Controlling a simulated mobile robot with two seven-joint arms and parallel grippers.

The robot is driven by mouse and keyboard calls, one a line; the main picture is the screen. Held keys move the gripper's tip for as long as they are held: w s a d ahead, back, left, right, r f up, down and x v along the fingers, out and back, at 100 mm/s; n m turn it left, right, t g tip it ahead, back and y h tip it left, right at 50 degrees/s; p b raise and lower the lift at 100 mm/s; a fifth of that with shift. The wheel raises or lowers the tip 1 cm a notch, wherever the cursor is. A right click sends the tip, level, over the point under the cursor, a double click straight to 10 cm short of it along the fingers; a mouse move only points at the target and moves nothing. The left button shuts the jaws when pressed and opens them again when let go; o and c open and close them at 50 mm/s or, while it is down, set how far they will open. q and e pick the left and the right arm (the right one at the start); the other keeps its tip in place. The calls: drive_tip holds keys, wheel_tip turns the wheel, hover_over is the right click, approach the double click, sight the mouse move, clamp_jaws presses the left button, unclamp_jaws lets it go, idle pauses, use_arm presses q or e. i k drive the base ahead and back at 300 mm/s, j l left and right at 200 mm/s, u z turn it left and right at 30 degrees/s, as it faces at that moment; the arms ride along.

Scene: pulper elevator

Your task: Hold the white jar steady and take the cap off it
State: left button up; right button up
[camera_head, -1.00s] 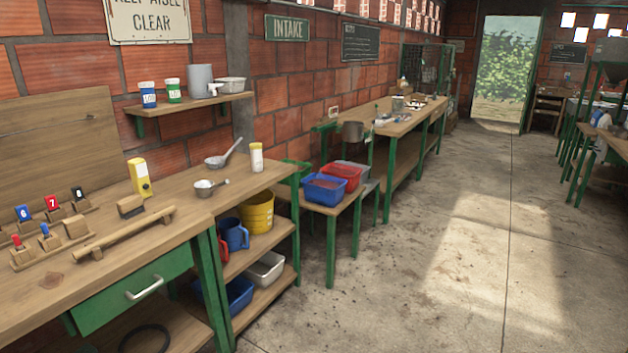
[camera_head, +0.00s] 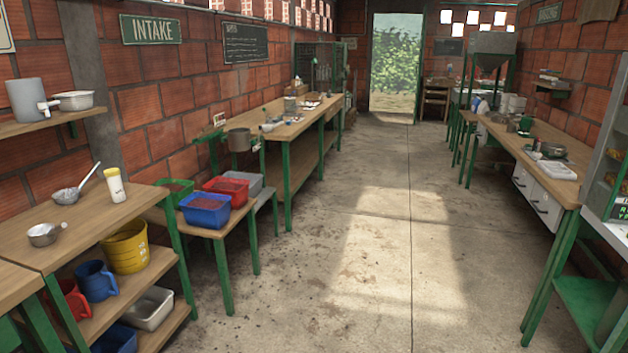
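A white jar (camera_head: 116,189) with a pale yellow cap (camera_head: 112,172) on top stands upright near the back right of the left wooden workbench (camera_head: 95,222). Small markings on the jar are too small to read. Neither of my grippers is in view, and nothing touches the jar.
A low table holds a blue tub (camera_head: 206,211). The concrete floor (camera_head: 330,270) ahead is clear.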

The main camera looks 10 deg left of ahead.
sight(115, 186)
drive_tip(key=i+l, duration=0.15)
drive_tip(key=i, duration=0.35)
drive_tip(key=i+l, duration=0.1)
drive_tip(key=i, duration=0.45)
drive_tip(key=i+u, duration=1.3)
drive_tip(key=i+l+u, duration=0.15)
drive_tip(key=i+u, duration=0.15)
drive_tip(key=u, duration=0.15)
